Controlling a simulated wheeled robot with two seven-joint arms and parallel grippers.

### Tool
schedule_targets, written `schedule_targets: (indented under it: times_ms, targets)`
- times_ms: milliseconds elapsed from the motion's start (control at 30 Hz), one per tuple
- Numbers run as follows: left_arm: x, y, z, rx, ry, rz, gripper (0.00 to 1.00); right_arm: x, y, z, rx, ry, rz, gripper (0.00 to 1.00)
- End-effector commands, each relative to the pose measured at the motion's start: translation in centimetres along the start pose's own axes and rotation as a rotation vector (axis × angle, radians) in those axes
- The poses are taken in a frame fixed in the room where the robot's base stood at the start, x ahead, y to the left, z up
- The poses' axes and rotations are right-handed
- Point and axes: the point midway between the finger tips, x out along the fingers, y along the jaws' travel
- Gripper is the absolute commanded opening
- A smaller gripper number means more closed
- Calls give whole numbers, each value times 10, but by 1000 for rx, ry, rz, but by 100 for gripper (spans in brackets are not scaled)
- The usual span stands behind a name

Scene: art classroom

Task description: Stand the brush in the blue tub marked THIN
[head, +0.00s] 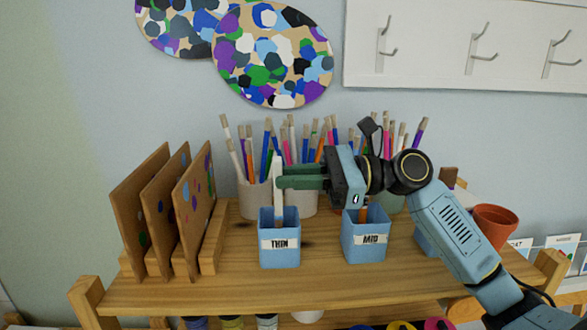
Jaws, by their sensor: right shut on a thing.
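The blue tub marked THIN (280,255) stands upright on the wooden shelf top, left of the tub marked MID (365,250). My right gripper (283,183) is above the THIN tub, its green fingers shut on a pale, upright brush (278,165). The brush's lower end reaches down into the tub's mouth; whether it touches the bottom is hidden by the front wall. A brown stick shows in the MID tub. My left gripper is not in view.
Pale pots (250,200) full of brushes and pencils stand close behind the tubs. Painted boards (155,215) stand in a wooden rack (212,250) at the left. Another blue tub (424,241) is partly behind my right arm, near a terracotta pot (494,225). The shelf's front strip is clear.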

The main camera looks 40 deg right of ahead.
Motion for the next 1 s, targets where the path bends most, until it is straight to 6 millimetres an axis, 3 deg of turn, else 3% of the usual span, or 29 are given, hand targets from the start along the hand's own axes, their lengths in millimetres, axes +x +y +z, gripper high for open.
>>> schedule_targets:
  times_ms: [400,900,933,1000]
  targets:
    - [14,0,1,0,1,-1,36,0,14,-27,1,0,1,0]
    - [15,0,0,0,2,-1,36,0,17,-32,1,0,1,0]
    - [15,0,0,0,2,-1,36,0,17,-32,1,0,1,15]
    - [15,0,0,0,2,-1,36,0,17,-32,1,0,1,24]
